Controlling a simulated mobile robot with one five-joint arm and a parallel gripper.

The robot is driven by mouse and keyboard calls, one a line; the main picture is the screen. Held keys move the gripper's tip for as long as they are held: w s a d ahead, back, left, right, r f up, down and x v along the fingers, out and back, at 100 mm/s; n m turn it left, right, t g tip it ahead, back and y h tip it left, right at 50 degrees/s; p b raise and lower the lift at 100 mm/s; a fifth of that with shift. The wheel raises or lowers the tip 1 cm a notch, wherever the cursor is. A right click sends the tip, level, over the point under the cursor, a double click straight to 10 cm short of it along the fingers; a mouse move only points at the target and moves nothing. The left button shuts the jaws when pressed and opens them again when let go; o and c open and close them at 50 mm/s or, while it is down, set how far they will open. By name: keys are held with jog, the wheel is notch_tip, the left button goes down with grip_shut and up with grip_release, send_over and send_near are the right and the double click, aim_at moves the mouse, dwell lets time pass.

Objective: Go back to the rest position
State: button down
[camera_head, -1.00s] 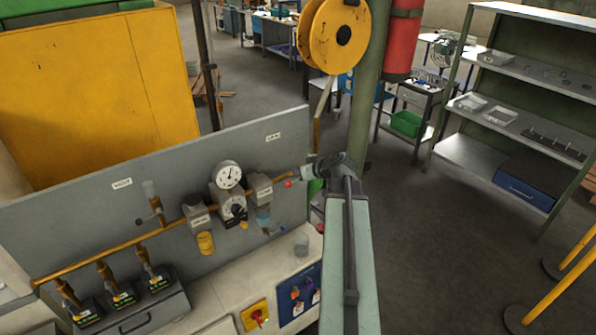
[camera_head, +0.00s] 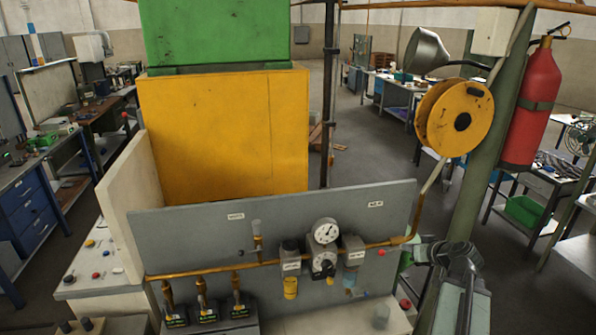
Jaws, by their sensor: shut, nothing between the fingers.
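My gripper (camera_head: 428,252) is at the lower right of the head view, at the far end of my pale green arm. It is small and dark, seen partly from behind, and its fingertips are hard to make out. It is shut and holds nothing. It is beside the right end of the grey gauge panel (camera_head: 190,230), close to the bend of the orange pipe (camera_head: 402,240). I cannot tell whether it touches the panel.
The panel carries a round gauge (camera_head: 326,231) and several valves. A yellow furnace body (camera_head: 225,140) stands behind it. A yellow reel (camera_head: 455,118) and a red extinguisher (camera_head: 530,110) are on the post right of the panel. Open floor (camera_head: 385,160) lies behind.

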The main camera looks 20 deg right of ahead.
jog(key=w+a+f+n+g+y+b, duration=0.25)
jog(key=a+f+g+b, duration=0.45)
jog(key=a+f, duration=1.1)
jog(key=s+a+f+g+h+b, duration=0.1)
jog(key=s+a+f+b, duration=0.1)
jog(key=a+f+b, duration=0.2)
jog(key=s+a+f+m+g+b, duration=0.1)
jog(key=a+f+b, duration=0.3)
jog(key=a, duration=0.5)
jog(key=s+a+f+g+h+b, duration=0.1)
jog(key=s+a+f+g+b, duration=0.1)
jog(key=s+a+f+b, duration=0.2)
jog(key=a, duration=0.3)
jog(key=shift+a+h, duration=0.3)
jog(key=shift+h, duration=0.05)
jog(key=shift+s, duration=0.1)
